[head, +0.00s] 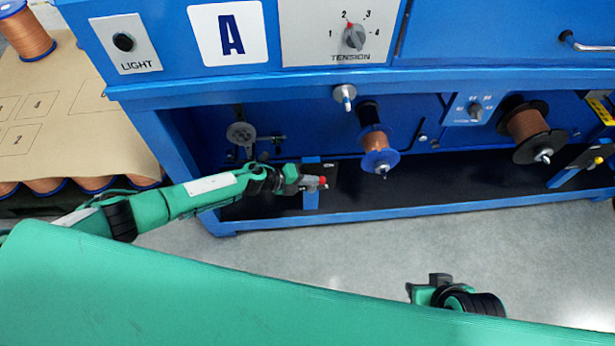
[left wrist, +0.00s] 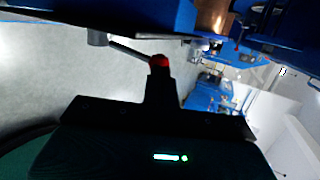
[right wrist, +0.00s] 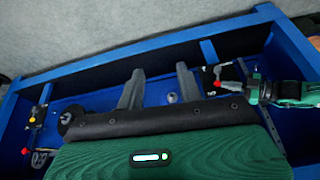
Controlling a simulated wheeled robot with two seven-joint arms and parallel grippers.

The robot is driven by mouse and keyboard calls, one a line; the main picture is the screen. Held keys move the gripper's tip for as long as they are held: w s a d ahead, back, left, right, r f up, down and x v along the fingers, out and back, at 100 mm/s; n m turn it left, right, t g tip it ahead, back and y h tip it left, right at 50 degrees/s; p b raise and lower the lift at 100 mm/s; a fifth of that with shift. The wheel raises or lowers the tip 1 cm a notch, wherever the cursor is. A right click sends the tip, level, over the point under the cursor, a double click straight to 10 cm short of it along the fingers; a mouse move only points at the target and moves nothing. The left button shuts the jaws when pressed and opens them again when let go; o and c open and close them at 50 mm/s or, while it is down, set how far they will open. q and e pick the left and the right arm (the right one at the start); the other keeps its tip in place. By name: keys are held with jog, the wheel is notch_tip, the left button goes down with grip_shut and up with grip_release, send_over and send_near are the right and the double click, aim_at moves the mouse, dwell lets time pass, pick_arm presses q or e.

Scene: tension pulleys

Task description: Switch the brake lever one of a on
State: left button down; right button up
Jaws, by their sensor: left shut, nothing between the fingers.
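The brake lever by panel A ends in a red knob (head: 322,181), low in the left bay of the blue machine. My left gripper (head: 300,182) is shut and empty, right beside this knob. In the left wrist view the red knob (left wrist: 159,61) sits just past the shut fingertips, with its thin grey rod running to the upper left. I cannot tell whether they touch. The right wrist view also shows the red knob (right wrist: 217,70) by the left gripper. My right gripper (right wrist: 160,82) is open and empty, its fingers apart.
A spool with a blue rim (head: 378,158) hangs right of the lever, and a dark spool (head: 528,128) farther right. The machine's blue front rail (head: 400,210) runs below. Grey floor in front is open.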

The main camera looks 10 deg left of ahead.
pick_arm(q)
jog(key=shift+w+d+p, duration=0.15)
jog(key=shift+d+p, duration=0.25)
jog(key=shift+d, duration=0.1)
jog(key=shift+w+d+p, duration=0.15)
jog(key=shift+d+p, duration=0.25)
jog(key=shift+d, duration=0.1)
pick_arm(e)
jog(key=shift+s+d+f+g, duration=0.1)
jog(key=shift+d+f+g, duration=0.15)
jog(key=shift+f, duration=0.3)
jog(key=shift+d+f+g, duration=0.15)
jog(key=shift+f+g, duration=0.1)
jog(key=shift+f, duration=0.3)
pick_arm(q)
jog(key=shift+d, duration=0.1)
pick_arm(e)
jog(key=shift+f, duration=0.1)
pick_arm(q)
jog(key=shift+d, duration=0.1)
pick_arm(e)
jog(key=shift+s+f, duration=0.1)
jog(key=shift+f, duration=0.1)
pick_arm(q)
jog(key=shift+r, duration=0.1)
pick_arm(e)
jog(key=shift+r, duration=0.1)
